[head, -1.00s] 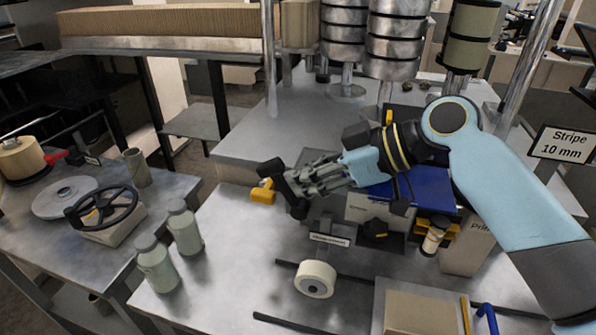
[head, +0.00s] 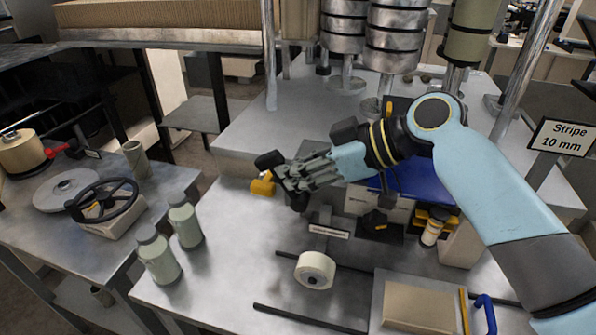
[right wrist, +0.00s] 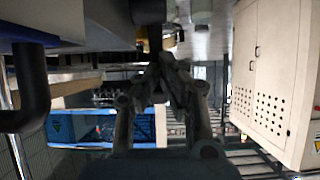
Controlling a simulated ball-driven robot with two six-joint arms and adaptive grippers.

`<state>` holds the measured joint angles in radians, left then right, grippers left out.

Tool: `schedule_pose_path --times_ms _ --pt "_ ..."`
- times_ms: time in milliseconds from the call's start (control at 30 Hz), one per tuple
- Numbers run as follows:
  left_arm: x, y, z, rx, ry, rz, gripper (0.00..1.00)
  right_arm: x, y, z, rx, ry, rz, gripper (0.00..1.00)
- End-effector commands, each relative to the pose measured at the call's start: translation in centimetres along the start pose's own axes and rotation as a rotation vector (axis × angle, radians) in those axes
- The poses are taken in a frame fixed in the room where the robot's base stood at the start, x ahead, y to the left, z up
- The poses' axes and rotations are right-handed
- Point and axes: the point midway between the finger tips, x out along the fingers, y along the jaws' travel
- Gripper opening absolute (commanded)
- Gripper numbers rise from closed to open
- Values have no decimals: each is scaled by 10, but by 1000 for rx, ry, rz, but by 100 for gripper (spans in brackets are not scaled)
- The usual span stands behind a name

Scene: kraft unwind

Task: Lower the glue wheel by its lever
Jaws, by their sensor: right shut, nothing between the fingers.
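A white wheel with a dark hub (head: 315,270) sits low on the front of the machine, under a small labelled plate (head: 328,231); I take it for the glue wheel. A yellow handle end (head: 261,187), likely the lever's, shows left of my right gripper (head: 283,181). The gripper is shut and empty, its dark fingertips close beside the yellow end. I cannot tell whether they touch. The right wrist view shows the fingers (right wrist: 160,68) together, with a bit of yellow beyond the tips. The lever's shaft is hidden behind the gripper. My left gripper is out of view.
Two green-grey bottles (head: 184,220) stand on the metal table's left side. A side table holds a black handwheel (head: 104,203). Steel rollers (head: 392,45) stand behind my right arm. A cardboard-coloured box (head: 418,306) and blue tube (head: 487,312) are at front right. Table left of the white wheel is clear.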

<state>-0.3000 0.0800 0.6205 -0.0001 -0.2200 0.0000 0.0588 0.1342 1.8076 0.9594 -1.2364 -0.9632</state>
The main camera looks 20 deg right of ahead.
Motion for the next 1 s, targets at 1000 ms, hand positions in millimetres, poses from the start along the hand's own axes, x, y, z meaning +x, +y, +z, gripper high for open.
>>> schedule_pose_path --times_ms 1000 --pt "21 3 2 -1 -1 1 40 30 1 -12 -2 10 3 0"
